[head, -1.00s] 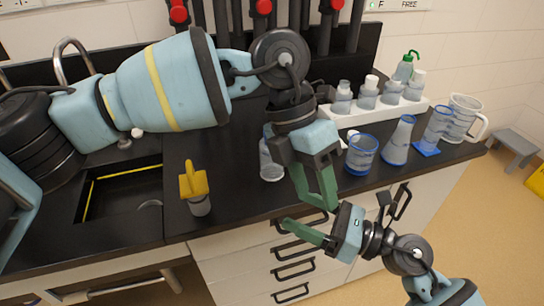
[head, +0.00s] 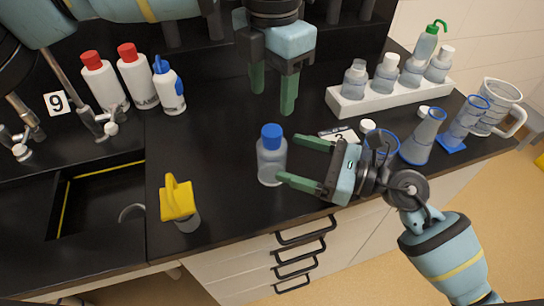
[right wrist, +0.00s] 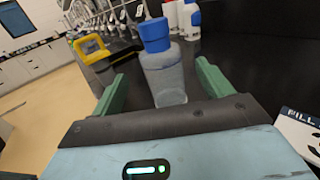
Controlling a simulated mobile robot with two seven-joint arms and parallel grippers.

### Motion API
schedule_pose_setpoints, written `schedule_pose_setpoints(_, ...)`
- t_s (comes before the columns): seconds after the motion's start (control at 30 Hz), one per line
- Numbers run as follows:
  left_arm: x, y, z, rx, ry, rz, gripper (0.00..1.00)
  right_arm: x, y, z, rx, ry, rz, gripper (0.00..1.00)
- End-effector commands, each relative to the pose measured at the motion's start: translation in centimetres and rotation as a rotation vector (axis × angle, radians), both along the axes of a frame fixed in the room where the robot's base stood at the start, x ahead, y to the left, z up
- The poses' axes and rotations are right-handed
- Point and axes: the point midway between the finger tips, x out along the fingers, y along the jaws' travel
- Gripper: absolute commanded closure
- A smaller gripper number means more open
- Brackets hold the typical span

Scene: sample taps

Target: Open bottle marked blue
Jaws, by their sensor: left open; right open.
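A clear bottle with a blue cap (head: 271,154) stands upright on the black bench near its front edge. It also shows in the right wrist view (right wrist: 164,75), between and beyond the fingers. My right gripper (head: 288,160) is open, with its green fingers pointing left at the bottle's right side. I cannot tell if they touch it. My left gripper (head: 272,100) is open and empty, pointing down above the bench behind the bottle.
Red-capped bottles (head: 104,82) stand behind. A white rack (head: 385,95) holds several bottles. Glassware, including a flask (head: 422,138) and a jug (head: 497,108), stands right. A number card (head: 339,135) lies behind my right gripper.

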Motion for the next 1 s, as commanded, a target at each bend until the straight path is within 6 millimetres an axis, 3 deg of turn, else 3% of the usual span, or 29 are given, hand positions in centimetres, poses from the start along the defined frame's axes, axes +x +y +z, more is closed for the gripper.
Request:
schedule_pose_setpoints(0.5,0.0,0.0,0.0,-0.001,0.001,0.000,0.47,2.4,6.0,0.1,0.003,0.002,0.000,0.21)
schedule_pose_setpoints(0.9,0.0,0.0,0.0,-0.001,0.001,-0.001,0.47,2.6,6.7,0.0,0.001,0.002,0.000,0.21)
schedule_pose_setpoints(1.0,0.0,0.0,0.0,-0.001,0.001,0.000,0.47,2.6,6.7,0.0,0.001,0.002,0.000,0.33)
